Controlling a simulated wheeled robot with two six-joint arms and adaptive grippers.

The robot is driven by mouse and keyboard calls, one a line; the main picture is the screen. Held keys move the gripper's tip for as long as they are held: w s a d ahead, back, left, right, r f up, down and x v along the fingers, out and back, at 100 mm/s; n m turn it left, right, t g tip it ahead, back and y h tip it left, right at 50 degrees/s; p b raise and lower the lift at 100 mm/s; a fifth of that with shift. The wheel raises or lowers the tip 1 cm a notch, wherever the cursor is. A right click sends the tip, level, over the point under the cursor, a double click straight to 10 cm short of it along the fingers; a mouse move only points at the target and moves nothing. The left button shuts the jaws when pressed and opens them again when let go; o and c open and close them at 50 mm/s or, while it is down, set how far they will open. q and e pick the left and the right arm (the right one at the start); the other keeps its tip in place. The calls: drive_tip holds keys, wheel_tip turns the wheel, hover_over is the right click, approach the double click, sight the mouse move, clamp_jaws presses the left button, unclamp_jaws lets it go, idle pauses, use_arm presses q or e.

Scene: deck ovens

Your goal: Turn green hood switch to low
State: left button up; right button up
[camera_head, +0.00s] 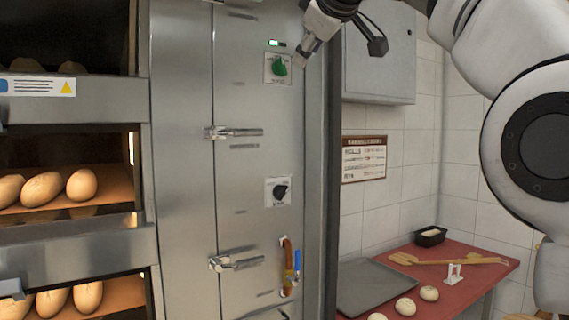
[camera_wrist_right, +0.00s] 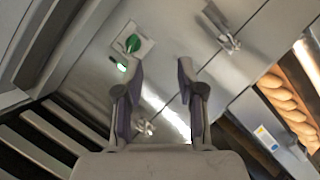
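The green hood switch (camera_head: 278,67) is a round knob on a pale plate, high on the steel oven panel. Its pointer setting is too small to read. A lit green lamp (camera_head: 274,42) sits just above it. My right gripper (camera_head: 302,58) is at the top of the head view, just right of the switch, apart from it. In the right wrist view, the green switch (camera_wrist_right: 133,43) lies beyond the left fingertip, and my right gripper (camera_wrist_right: 160,68) has its two fingers spread with nothing between them. My left gripper is not in view.
A black knob (camera_head: 279,191) is lower on the panel, with latch handles (camera_head: 234,132) and a blue-handled valve (camera_head: 296,265). Bread-filled ovens stand at left. A grey wall box (camera_head: 378,60) is at right, above a red table (camera_head: 450,290) with a tray (camera_head: 375,285).

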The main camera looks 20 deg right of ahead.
use_arm(q)
drive_tip(key=shift+w+f+b, duration=0.4)
drive_tip(key=shift+f+b, duration=0.1)
drive_tip(key=shift+f, duration=0.15)
use_arm(e)
drive_tip(key=w+f+g, duration=0.1)
drive_tip(key=w+f, duration=0.4)
drive_tip(key=f, duration=0.4)
drive_tip(key=w+f+g, duration=0.2)
drive_tip(key=w+f, duration=0.3)
drive_tip(key=f, duration=0.4)
drive_tip(key=w+f+g, duration=0.2)
drive_tip(key=w+f, duration=0.2)
drive_tip(key=f, duration=0.5)
drive_tip(key=shift+w+f+n+y, duration=0.3)
drive_tip(key=shift+w, duration=0.1)
